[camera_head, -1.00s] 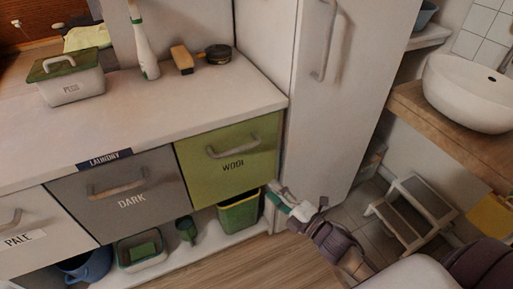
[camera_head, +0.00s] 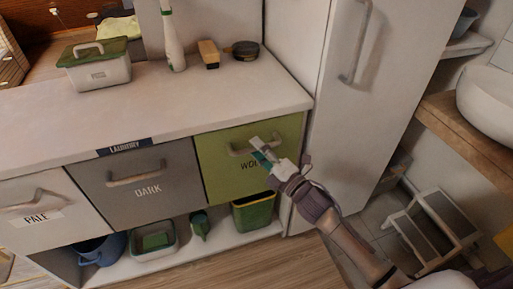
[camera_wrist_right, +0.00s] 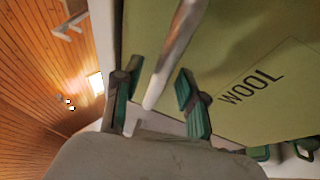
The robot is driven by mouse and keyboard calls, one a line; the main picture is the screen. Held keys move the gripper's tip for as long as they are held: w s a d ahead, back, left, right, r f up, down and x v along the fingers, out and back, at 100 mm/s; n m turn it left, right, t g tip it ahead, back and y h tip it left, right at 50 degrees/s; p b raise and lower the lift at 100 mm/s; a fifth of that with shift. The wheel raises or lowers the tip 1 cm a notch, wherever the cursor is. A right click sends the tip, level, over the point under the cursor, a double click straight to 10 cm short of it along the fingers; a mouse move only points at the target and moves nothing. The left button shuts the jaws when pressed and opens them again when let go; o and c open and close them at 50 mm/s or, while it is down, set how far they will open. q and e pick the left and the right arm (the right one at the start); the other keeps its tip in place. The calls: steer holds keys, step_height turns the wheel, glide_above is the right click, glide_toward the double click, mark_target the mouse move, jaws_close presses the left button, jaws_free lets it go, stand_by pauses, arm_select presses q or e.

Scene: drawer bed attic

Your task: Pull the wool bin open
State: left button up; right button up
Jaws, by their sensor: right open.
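The wool bin (camera_head: 222,178) is a green drawer front marked WOOL, at the right end of the laundry counter, and it looks shut. Its bar handle (camera_head: 240,150) runs across the upper front. My right gripper (camera_head: 262,150) is in front of the handle's right part, its fingers covering some of it and of the label. In the right wrist view, the green-padded fingers (camera_wrist_right: 158,95) are open. The handle (camera_wrist_right: 172,55) passes between them, with gaps visible at both sides. The label WOOL (camera_wrist_right: 252,87) lies to the right there. My left gripper is not in view.
A grey DARK bin (camera_head: 150,190) and a PALE bin (camera_head: 40,212) are to the left. A green bucket (camera_head: 253,213) stands on the shelf below. A tall white cabinet (camera_head: 350,110) is close on the right, with a step stool (camera_head: 432,228) beyond it.

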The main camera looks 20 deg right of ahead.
steer(key=shift+w+a, duration=0.2)
steer(key=shift+w, duration=0.2)
steer(key=shift+c, duration=0.3)
jaws_close()
